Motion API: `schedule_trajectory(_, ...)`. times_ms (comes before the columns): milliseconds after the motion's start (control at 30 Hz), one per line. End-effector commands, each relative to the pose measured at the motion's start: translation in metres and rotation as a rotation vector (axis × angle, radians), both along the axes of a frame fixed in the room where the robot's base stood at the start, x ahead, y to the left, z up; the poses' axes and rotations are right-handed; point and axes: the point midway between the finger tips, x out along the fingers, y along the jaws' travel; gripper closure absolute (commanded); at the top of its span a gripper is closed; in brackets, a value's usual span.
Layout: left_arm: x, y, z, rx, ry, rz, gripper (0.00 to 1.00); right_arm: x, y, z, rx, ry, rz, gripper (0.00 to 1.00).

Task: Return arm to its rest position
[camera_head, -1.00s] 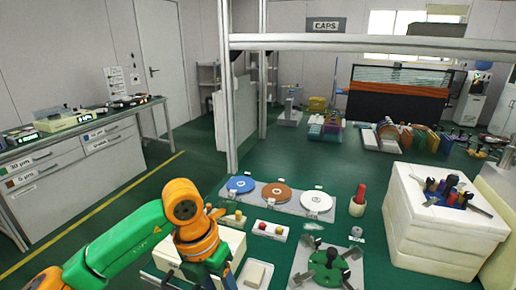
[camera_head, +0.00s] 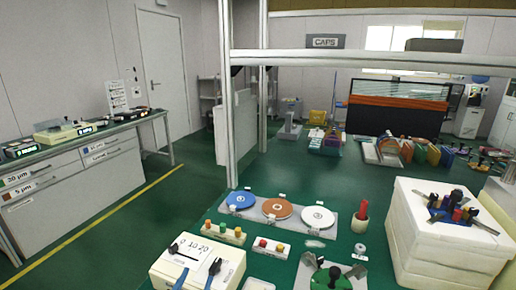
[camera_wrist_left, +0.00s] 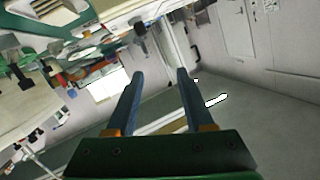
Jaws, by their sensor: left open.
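My right gripper is in neither view.
A cream box with gauges (camera_head: 199,262) stands at the front. Behind it, a blue disc (camera_head: 240,199), a brown disc (camera_head: 277,208) and a white disc (camera_head: 317,217) lie on a grey plate. A white block stack (camera_head: 440,245) stands right. A metal post (camera_head: 224,100) rises centrally.

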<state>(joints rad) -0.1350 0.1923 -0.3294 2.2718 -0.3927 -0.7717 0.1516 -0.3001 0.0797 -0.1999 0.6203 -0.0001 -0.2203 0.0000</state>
Motion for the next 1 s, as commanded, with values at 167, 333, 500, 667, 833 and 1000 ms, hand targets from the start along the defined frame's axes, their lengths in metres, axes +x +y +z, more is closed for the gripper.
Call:
schedule_trajectory(167, -0.073, 0.029, -0.102, -0.066, 0.489, 0.112, 0.47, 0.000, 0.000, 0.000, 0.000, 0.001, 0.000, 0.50)
schedule_trajectory(333, -0.150, 0.037, -0.155, -0.098, 0.844, 0.145, 0.47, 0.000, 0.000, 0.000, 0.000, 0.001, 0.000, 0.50)
schedule_trajectory(500, -0.213, 0.036, -0.187, -0.113, 1.110, 0.142, 0.47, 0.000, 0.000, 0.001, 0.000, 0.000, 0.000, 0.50)
schedule_trajectory(667, -0.208, 0.034, -0.242, -0.105, 1.140, 0.143, 0.47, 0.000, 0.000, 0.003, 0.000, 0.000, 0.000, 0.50)
schedule_trajectory(833, -0.220, 0.035, -0.307, -0.095, 1.181, 0.141, 0.47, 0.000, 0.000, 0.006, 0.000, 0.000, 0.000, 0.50)
schedule_trajectory(1000, -0.266, 0.041, -0.382, -0.077, 1.241, 0.138, 0.47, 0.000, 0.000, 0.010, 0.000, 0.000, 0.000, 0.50)
